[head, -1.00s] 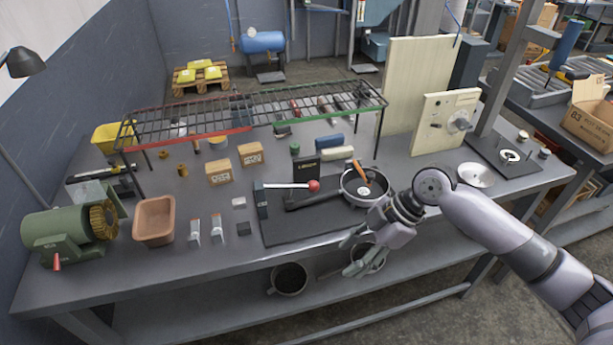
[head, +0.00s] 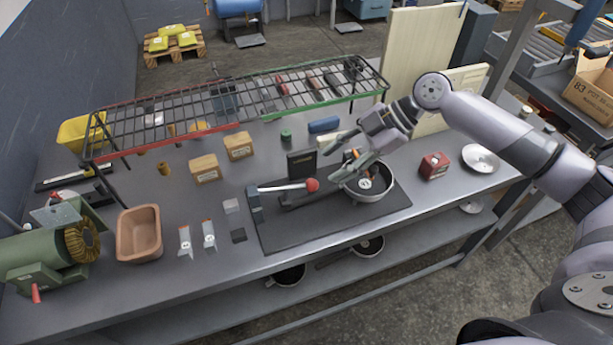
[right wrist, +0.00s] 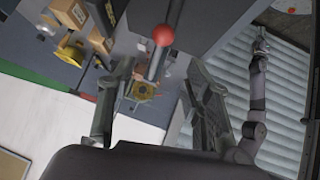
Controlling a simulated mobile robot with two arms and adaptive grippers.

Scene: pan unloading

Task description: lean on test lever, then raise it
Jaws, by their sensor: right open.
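The test lever is a pale bar (head: 285,187) with a red ball knob (head: 312,184), reaching right from a dark post (head: 254,207) on a black mat. It lies roughly level. My right gripper (head: 338,161) is open, above and slightly right of the knob, over the pan's edge, and appears apart from the knob. In the right wrist view the knob (right wrist: 163,35) shows ahead, between the lines of the two fingers. A grey arm in that view's right part looks like my left; its gripper (right wrist: 262,42) is too small to read.
A dark pan (head: 372,192) stands on the mat, partly hidden by my right gripper. A black block (head: 302,163) stands behind the lever. A wire rack (head: 235,105) spans the bench behind. A red box (head: 434,166) sits right; a terracotta tub (head: 138,233) sits left.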

